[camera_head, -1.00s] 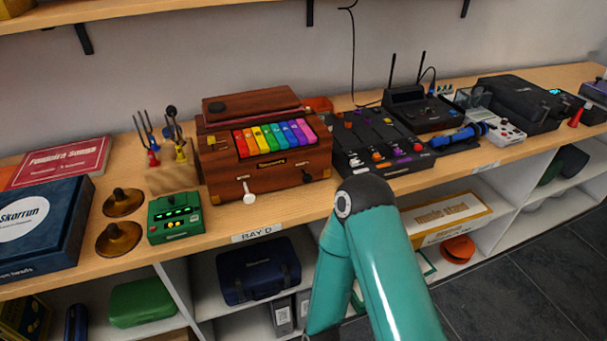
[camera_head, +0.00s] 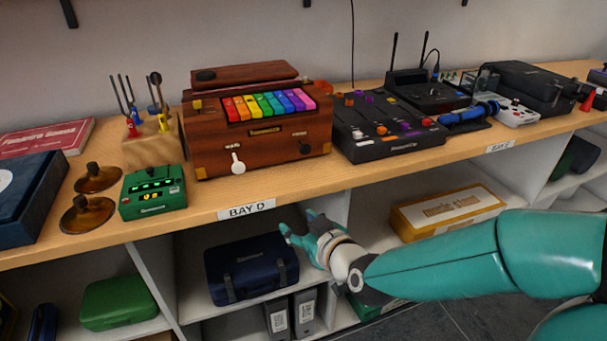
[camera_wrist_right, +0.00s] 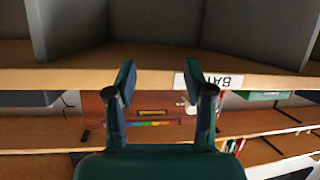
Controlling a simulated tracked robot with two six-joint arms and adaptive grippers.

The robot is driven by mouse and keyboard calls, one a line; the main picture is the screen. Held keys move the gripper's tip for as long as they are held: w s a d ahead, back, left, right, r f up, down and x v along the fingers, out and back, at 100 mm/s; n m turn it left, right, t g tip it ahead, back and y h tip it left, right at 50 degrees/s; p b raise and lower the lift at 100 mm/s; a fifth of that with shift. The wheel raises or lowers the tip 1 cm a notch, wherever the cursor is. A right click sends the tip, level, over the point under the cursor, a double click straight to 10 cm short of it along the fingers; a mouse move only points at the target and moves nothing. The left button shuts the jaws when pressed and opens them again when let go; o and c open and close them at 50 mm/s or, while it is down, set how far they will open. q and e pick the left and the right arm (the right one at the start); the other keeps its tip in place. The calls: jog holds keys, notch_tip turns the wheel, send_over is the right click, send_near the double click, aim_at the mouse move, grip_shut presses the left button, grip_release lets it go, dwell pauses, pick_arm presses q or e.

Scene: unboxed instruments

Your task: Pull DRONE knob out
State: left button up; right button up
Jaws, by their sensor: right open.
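A wooden instrument box (camera_head: 262,152) with rainbow keys stands on the shelf top. Its front carries a white knob (camera_head: 237,165) at left and a dark knob (camera_head: 305,149) at right. The small labels are too blurred to tell surely which is DRONE. My right gripper (camera_head: 297,226) is open and empty, in front of the shelf edge, below and apart from the box. In the right wrist view the scene is upside down; the box front (camera_wrist_right: 150,104) and white knob (camera_wrist_right: 186,101) show beyond my open fingers (camera_wrist_right: 163,78). My left gripper is out of view.
A green device (camera_head: 153,196) and brass cymbals (camera_head: 88,210) stand left of the box. A black mixer (camera_head: 388,148) stands close on its right. The shelf edge with the BAY D label (camera_head: 246,210) lies between my gripper and the box. A blue case (camera_head: 250,270) sits below.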

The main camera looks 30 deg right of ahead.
pick_arm(q)
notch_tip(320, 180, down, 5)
jog(key=b, duration=0.3)
pick_arm(e)
jog(key=s+d+r+t+h, duration=0.3)
jog(key=s+d+r+t, duration=0.15)
jog(key=r, duration=0.45)
jog(key=g+p, duration=0.1)
jog(key=p, duration=0.7)
send_near(306, 151)
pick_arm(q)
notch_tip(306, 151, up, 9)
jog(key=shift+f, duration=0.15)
pick_arm(e)
jog(key=x, duration=1.1)
jog(key=shift+w, duration=0.1)
jog(key=shift+c, duration=0.3)
grip_shut()
